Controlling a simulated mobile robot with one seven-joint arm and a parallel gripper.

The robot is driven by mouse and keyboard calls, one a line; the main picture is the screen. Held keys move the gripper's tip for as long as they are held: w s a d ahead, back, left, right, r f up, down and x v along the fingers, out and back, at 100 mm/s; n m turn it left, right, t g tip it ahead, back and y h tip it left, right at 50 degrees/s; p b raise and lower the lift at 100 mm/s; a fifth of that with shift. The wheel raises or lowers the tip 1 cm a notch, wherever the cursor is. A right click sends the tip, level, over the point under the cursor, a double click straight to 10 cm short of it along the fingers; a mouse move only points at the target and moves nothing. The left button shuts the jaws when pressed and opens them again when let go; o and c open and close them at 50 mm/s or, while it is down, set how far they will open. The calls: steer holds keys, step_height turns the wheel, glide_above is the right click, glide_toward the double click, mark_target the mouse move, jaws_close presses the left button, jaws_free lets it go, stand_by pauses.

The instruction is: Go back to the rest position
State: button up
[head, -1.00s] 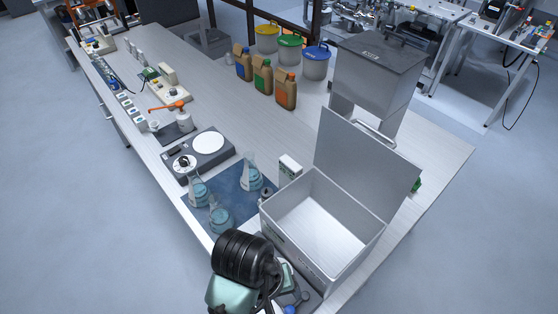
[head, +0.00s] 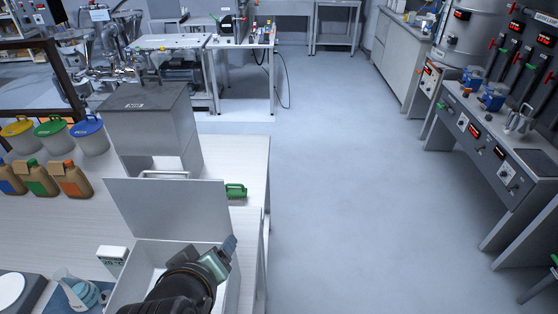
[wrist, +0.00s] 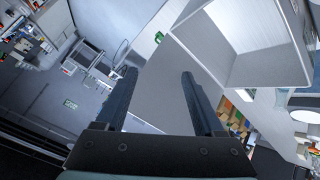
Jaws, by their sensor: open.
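My gripper (wrist: 158,78) is open in the wrist view, with its two dark fingers apart and nothing between them. In the head view my gripper (head: 230,246) shows at the bottom, at the end of my dark arm, in front of the open white box (head: 231,286). The raised grey lid (head: 165,208) of the box stands behind it. In the wrist view the box (wrist: 262,58) is at the upper right. Its lid (wrist: 170,85) lies behind the fingers. My arm hides part of the box in the head view.
A grey hopper (head: 150,122) stands on the bench behind the lid, with several brown bottles (head: 38,180) and lidded buckets (head: 90,135) to its left. A flask (head: 78,290) is at lower left. Open floor (head: 340,180) lies right of the bench, before a grey console (head: 490,150).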

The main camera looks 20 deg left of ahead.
steer(key=w+d+r+m+t+b, duration=0.1)
steer(key=w+d+r+m+t, duration=0.15)
steer(key=r, duration=0.55)
steer(key=w+d+r+m+t+b, duration=0.1)
steer(key=w+d+r+t, duration=0.25)
steer(key=r, duration=0.45)
steer(key=w+d+r+m+t+b, duration=0.1)
steer(key=w+d+r+m+t, duration=0.2)
steer(key=r, duration=0.5)
steer(key=s+d+r+m+t+h, duration=0.1)
steer(key=s+d+r+t, duration=0.2)
steer(key=r, duration=0.3)
steer(key=s+d+r+m+t+b, duration=0.1)
steer(key=s+d+r+t, duration=0.2)
steer(key=s+r, duration=0.1)
steer(key=s+d+r+m+t+h, duration=0.1)
steer(key=s+d+r+t, duration=0.2)
steer(key=r, duration=0.4)
steer(key=shift+s+d+r+m+h, duration=0.25)
steer(key=shift+d+r+m+h, duration=0.05)
steer(key=shift+d+r+m, duration=0.1)
